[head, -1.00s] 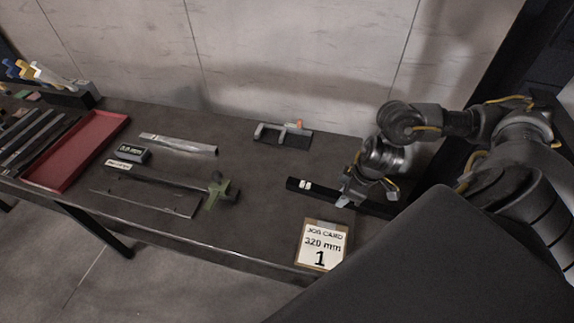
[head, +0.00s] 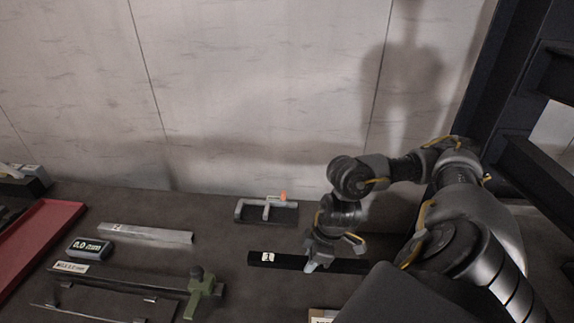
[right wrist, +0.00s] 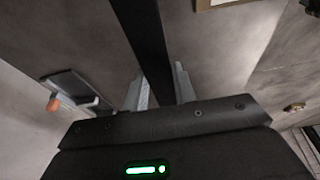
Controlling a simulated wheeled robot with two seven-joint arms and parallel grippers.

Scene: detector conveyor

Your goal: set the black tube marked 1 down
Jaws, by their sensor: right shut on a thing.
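The black tube marked 1 (head: 288,260) lies lengthwise left to right in the head view, with a small white label near its left end. My right gripper (head: 316,266) is shut on it, right of the label. The right wrist view shows the tube (right wrist: 146,45) running between the two fingers (right wrist: 158,92). The tube is at or just above the dark table; I cannot tell whether it touches. My left gripper is not in view.
A grey clamp-like stand (head: 266,210) with an orange tip is behind the tube. A green stop (head: 203,290) on a dark rail, a small display (head: 88,247), a silver bar (head: 146,234) and a red tray (head: 42,238) are to the left. A job card (head: 322,316) is mostly cut off.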

